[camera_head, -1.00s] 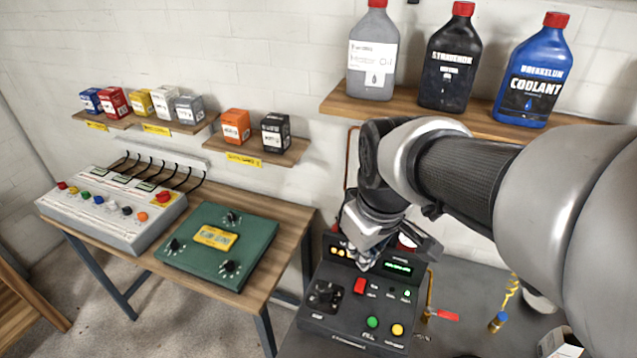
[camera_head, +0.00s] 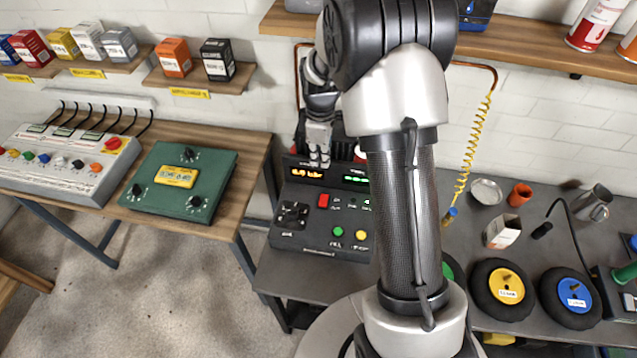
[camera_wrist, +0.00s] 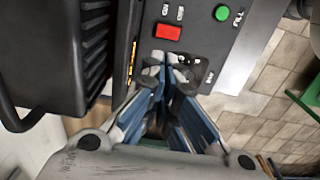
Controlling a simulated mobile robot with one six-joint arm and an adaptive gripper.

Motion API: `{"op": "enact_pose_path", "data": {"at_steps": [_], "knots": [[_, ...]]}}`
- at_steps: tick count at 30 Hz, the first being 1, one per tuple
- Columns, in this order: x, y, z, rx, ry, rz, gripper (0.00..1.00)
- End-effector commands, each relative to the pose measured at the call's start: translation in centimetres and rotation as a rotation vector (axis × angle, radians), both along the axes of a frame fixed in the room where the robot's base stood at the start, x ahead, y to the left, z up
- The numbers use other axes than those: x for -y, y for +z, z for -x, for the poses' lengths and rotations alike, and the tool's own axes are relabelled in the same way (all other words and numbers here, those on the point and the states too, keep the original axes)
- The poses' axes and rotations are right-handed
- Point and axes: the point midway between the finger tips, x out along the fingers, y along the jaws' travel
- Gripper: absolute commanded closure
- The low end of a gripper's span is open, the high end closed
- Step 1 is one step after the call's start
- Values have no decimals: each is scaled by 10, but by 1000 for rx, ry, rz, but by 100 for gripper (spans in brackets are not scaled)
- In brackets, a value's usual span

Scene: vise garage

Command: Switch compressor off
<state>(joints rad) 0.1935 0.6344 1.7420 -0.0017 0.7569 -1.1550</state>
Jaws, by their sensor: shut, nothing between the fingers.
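The compressor's black control panel (camera_head: 322,246) stands on the grey bench in the head view. It has a red rocker switch (camera_head: 323,200), a green button (camera_head: 338,231), a yellow button (camera_head: 361,235) and two lit displays, one orange (camera_head: 307,173) and one green (camera_head: 355,180). My gripper (camera_head: 319,162) is shut and empty at the panel's upper edge, between the displays. In the wrist view the red switch (camera_wrist: 168,31) lies just beyond my fingertips (camera_wrist: 168,62), with small labels beside it. Contact cannot be told. The fingers hide part of the panel. The switch's tilt is unclear.
Left is a wooden table with a green box (camera_head: 180,182) and a grey button console (camera_head: 68,160). A bottle shelf (camera_head: 520,43) hangs above.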

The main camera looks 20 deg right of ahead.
Motion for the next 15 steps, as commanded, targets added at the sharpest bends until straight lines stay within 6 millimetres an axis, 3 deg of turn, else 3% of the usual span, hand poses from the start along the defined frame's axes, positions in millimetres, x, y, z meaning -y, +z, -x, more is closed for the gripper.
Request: {"op": "enact_pose_path", "data": {"at_steps": [15], "knots": [[2, -9, -2, -7, 16, -1, 100]]}}
